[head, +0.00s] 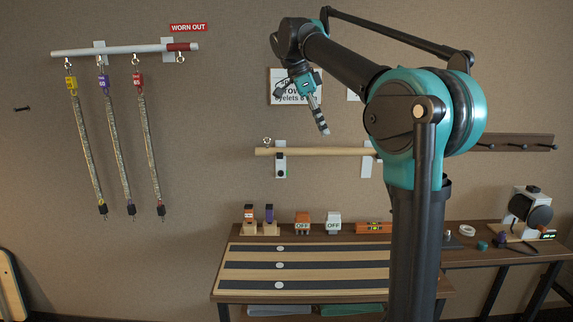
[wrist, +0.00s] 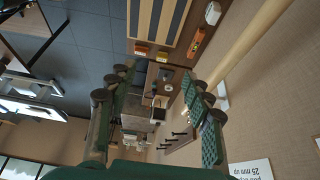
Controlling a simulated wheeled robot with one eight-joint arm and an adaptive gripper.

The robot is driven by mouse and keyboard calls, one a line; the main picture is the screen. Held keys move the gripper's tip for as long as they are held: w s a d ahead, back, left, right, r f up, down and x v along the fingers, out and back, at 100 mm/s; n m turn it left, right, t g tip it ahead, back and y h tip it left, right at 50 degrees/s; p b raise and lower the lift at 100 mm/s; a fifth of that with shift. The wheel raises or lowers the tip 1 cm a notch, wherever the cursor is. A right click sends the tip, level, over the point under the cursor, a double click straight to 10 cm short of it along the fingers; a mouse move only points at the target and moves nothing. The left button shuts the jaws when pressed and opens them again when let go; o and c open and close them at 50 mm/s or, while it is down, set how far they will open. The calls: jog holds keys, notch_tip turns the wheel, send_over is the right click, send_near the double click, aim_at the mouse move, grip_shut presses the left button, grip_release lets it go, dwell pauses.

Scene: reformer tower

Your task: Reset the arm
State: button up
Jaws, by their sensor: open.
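My arm is raised in front of the wall, its forearm reaching up and left from the teal shoulder joint in the head view. My gripper (head: 319,118) hangs from its end, pointing down and slightly right, in front of the wall sign and above the wooden bar. In the wrist view my gripper (wrist: 160,80) has its two green padded fingers wide apart, with nothing between them. The far view between them shows a table and shelf items at a distance.
A wooden bar (head: 320,151) is mounted on the wall below my gripper. A white bar (head: 120,49) at left holds three hanging springs beside a "WORN OUT" label (head: 188,27). Below, a table (head: 235,265) carries striped strips and small blocks. A side table (head: 470,258) stands right.

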jog(key=s+d+f+n+y, duration=0.1)
jog(key=d+f+n, duration=0.15)
jog(key=f, duration=0.45)
jog(key=s+d+f+n+y, duration=0.1)
jog(key=s+f+n, duration=0.15)
jog(key=f, duration=0.45)
jog(key=s+d+f+n+t+y, duration=0.1)
jog(key=s+f+n, duration=0.3)
jog(key=s+f, duration=0.3)
jog(key=s+d+f+n+t+y, duration=0.1)
jog(key=s+f+n, duration=0.3)
jog(key=f, duration=0.9)
jog(key=s+d+f+n+t, duration=0.2)
jog(key=s+f+n, duration=0.3)
jog(key=s+f, duration=0.4)
jog(key=shift+s+d+f+y, duration=0.4)
jog(key=shift+d+f, duration=0.25)
jog(key=shift+d, duration=0.05)
jog(key=shift+d, duration=0.1)
